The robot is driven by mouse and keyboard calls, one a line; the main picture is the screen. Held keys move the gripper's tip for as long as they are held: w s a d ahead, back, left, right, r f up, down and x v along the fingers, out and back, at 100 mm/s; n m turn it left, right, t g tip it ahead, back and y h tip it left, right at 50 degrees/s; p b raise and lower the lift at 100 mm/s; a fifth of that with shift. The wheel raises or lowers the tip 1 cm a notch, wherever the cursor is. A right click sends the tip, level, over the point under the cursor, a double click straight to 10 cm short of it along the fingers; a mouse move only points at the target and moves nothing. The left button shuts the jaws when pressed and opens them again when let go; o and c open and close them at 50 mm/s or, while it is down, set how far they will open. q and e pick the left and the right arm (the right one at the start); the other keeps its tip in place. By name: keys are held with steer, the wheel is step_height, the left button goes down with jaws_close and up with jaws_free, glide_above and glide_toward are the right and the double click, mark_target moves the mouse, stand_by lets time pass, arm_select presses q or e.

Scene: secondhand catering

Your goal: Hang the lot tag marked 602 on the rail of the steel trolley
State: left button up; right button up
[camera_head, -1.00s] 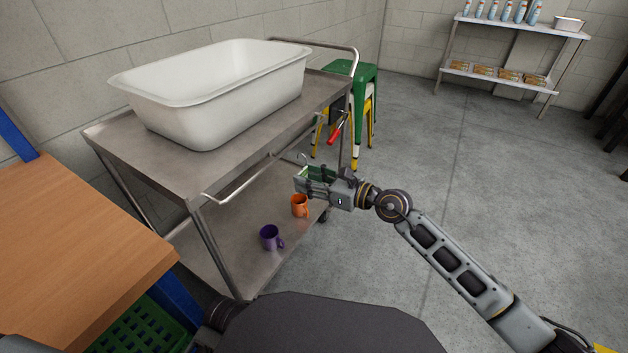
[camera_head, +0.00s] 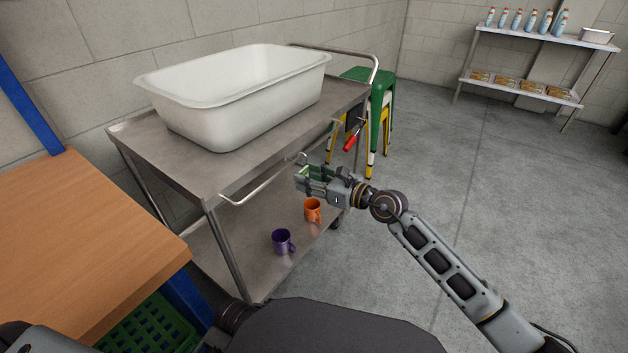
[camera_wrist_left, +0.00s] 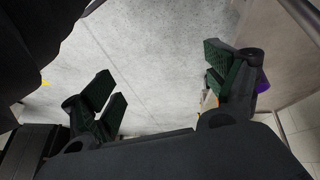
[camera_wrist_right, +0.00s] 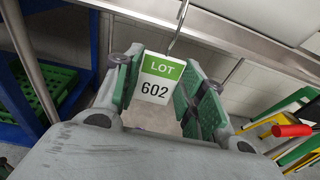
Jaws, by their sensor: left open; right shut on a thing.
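The lot tag (camera_wrist_right: 158,80) is white with a green band and reads LOT 602; a metal hook (camera_wrist_right: 181,22) rises from its top. My right gripper (camera_head: 307,176) is shut on the tag, which stands upright between its fingers in the right wrist view. The steel trolley (camera_head: 165,152) stands left of this gripper. Its side rail (camera_head: 268,181) runs along the near edge, and the gripper is beside the rail's right part, slightly below it. Whether the hook touches the rail I cannot tell. My left gripper (camera_wrist_left: 165,85) is open and empty above the floor.
A white tub (camera_head: 235,105) fills much of the trolley top. Purple (camera_head: 283,242) and orange (camera_head: 312,210) mugs stand on its lower shelf. A red-handled tool (camera_head: 350,142) hangs by the rail's far end, near stools (camera_head: 378,85).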

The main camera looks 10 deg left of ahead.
arm_select(q)
steer(key=shift+w+d+f+t+b, duration=0.15)
steer(key=shift+f+b, duration=0.1)
steer(key=shift+f, duration=0.25)
steer(key=shift+s+d+f+t+b, duration=0.1)
steer(key=shift+f+b, duration=0.1)
steer(key=shift+f, duration=0.35)
steer(key=shift+w+d+f+t+b, duration=0.15)
steer(key=shift+f+b, duration=0.1)
steer(key=shift+f, duration=0.25)
arm_select(e)
steer(key=shift+w+a+f, duration=0.35)
steer(key=shift+a+f, duration=0.45)
steer(key=shift+a, duration=0.05)
arm_select(q)
steer(key=shift+s+f, duration=0.25)
steer(key=shift+s, duration=0.1)
arm_select(e)
steer(key=o, duration=0.9)
arm_select(q)
steer(key=shift+w+r, duration=0.25)
steer(key=shift+w, duration=0.05)
arm_select(e)
steer(key=shift+d, duration=0.1)
steer(key=shift+s+d, duration=0.1)
arm_select(q)
steer(key=shift+s, duration=0.1)
arm_select(e)
steer(key=shift+v, duration=5.8)
